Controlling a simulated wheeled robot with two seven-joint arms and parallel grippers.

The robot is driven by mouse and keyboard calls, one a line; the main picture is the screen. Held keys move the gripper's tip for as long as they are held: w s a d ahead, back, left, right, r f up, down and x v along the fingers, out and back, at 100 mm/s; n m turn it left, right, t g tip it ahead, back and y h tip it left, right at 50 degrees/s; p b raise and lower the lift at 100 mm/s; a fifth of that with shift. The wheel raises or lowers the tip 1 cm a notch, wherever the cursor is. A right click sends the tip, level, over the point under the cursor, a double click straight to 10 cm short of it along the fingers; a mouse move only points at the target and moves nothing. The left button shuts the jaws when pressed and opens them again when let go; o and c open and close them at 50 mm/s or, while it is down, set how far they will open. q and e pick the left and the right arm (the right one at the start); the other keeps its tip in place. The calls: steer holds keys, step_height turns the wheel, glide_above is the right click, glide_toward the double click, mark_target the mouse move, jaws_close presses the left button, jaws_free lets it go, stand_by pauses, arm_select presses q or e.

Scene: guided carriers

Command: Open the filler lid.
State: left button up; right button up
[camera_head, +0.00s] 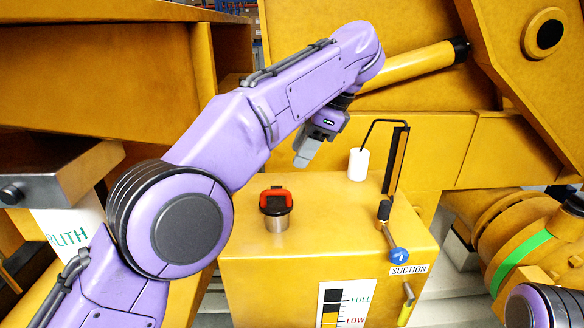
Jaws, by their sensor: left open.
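The filler lid (275,198) is black with a red handle. It sits on a short silver filler neck (276,222) on top of the yellow tank box. It looks seated on the neck. My left gripper (306,155) hangs above and to the right of the lid, apart from it, pointing down. Its jaws are open, seen nearly edge-on, and I see nothing between them. My right gripper is out of the frame; only part of my right arm shows at the lower right corner.
On the yellow tank box (330,205) stand a white cylinder (358,164) with a bent black rod and a dark upright plate (395,160). Large yellow machine parts close in behind.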

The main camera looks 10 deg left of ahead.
mark_target(278, 191)
arm_select(q)
steer(key=b+x, duration=0.2)
steer(key=x, duration=0.2)
steer(key=b+x, duration=0.1)
steer(key=x, duration=0.4)
steer(key=shift+s+a+f+b, duration=0.2)
steer(key=shift+s+a+b, duration=0.1)
steer(key=shift+b, duration=0.1)
steer(key=shift+w+f, duration=0.2)
steer(key=shift+f, duration=0.15)
steer(key=shift+s+r, duration=0.1)
steer(key=shift+s, duration=0.25)
jaws_close()
